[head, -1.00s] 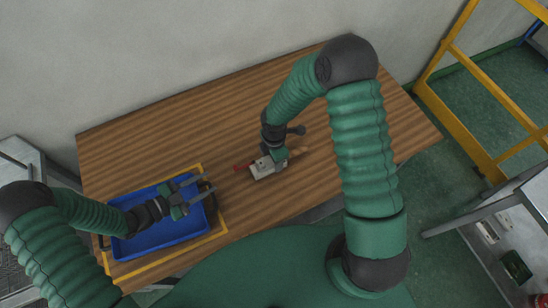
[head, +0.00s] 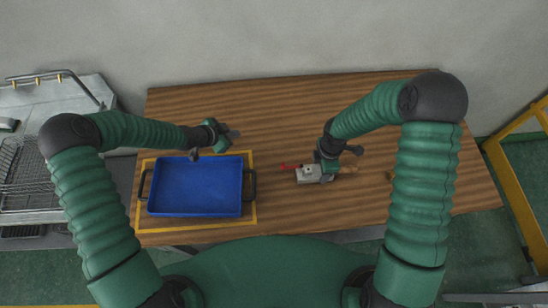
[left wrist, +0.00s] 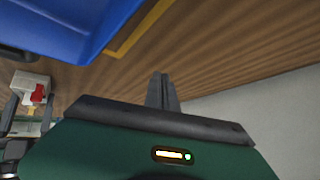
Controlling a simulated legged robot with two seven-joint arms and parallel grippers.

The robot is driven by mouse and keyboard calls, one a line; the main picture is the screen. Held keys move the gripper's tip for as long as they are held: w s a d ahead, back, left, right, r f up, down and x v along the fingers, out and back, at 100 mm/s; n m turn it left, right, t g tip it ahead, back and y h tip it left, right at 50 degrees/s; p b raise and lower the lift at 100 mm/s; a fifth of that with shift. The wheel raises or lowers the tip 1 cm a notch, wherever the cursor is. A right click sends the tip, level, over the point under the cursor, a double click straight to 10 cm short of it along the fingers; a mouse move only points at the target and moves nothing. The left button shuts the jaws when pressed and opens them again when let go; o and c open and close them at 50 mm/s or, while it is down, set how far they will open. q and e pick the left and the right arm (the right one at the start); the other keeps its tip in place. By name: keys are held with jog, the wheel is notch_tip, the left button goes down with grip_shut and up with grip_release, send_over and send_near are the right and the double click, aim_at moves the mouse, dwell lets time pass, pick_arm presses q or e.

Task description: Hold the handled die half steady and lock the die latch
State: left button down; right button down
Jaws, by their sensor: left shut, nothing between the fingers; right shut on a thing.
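The die (head: 309,174) is a small pale grey block with a red latch (head: 291,167) at its left side and a wooden handle (head: 347,169) to the right. It lies on the wooden table. My right gripper (head: 325,170) is shut on the die at its handle side and partly hides it. My left gripper (head: 232,134) is shut and empty above the table, behind the blue tray and left of the die. In the left wrist view its fingers (left wrist: 162,92) are together. The die (left wrist: 31,88) and red latch (left wrist: 38,94) show there at the left edge.
An empty blue tray (head: 195,213) with dark handles sits inside a yellow outline (head: 252,220) on the table's left part. Bare table (head: 270,110) lies between my left gripper and the die. A grey metal rack (head: 25,180) stands left; a yellow frame (head: 520,195) stands right.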

pick_arm(q)
jog(key=s+r+n+g, duration=0.2)
jog(key=s+r+g, duration=0.1)
jog(key=shift+d, duration=0.15)
jog(key=s+d+r+g+h, duration=0.1)
jog(key=s+d+r+g, duration=0.2)
jog(key=s+r, duration=0.2)
jog(key=shift+d+r+g+h, duration=0.3)
jog(key=shift+d+r, duration=0.05)
jog(key=shift+r, duration=0.55)
jog(key=shift+s, duration=0.1)
jog(key=x, duration=1)
jog(key=shift+s+d, duration=1.35)
jog(key=shift+d, duration=0.2)
jog(key=shift+s+n, duration=0.1)
jog(key=shift+n, duration=0.2)
jog(key=shift+s, duration=0.2)
